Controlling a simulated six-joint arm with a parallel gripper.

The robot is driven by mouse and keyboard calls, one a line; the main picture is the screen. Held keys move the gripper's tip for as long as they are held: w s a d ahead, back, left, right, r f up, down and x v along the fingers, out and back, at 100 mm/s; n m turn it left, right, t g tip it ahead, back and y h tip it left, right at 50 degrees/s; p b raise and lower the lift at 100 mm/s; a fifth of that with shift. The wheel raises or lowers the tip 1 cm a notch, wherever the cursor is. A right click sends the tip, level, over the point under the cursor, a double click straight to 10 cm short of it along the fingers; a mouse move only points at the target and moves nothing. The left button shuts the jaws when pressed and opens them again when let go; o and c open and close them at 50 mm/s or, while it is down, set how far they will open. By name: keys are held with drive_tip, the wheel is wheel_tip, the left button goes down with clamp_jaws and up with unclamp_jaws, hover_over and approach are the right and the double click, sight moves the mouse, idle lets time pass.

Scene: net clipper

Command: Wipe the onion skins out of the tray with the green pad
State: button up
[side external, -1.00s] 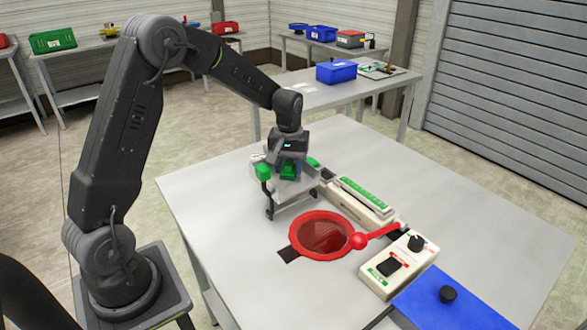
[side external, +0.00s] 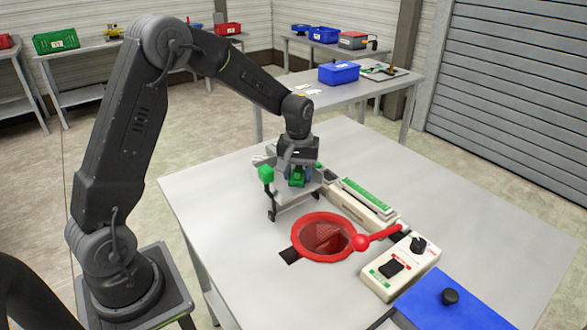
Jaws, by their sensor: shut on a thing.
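My gripper (side external: 297,175) points down over the grey tray (side external: 300,202) of the clipper machine, at the back middle of the table. It is shut on the green pad (side external: 297,181), a small green block low between the fingers. The pad is at tray level; I cannot tell whether it touches the tray floor. A green knob (side external: 266,173) stands at the tray's left side. No onion skins can be made out at this size, and the gripper hides part of the tray.
A red ring with mesh (side external: 323,238) and a red ball-ended lever (side external: 378,237) lie in front of the tray. A long beige unit (side external: 362,204), a beige control box (side external: 400,268) and a blue panel (side external: 450,300) run along the right.

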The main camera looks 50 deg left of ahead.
drive_tip(key=shift+s+d+f, duration=0.2)
drive_tip(key=shift+f, duration=0.1)
drive_tip(key=shift+w+r, duration=0.15)
drive_tip(key=shift+r, duration=3.05)
drive_tip(key=shift+r, duration=1.5)
drive_tip(key=shift+a, duration=0.15)
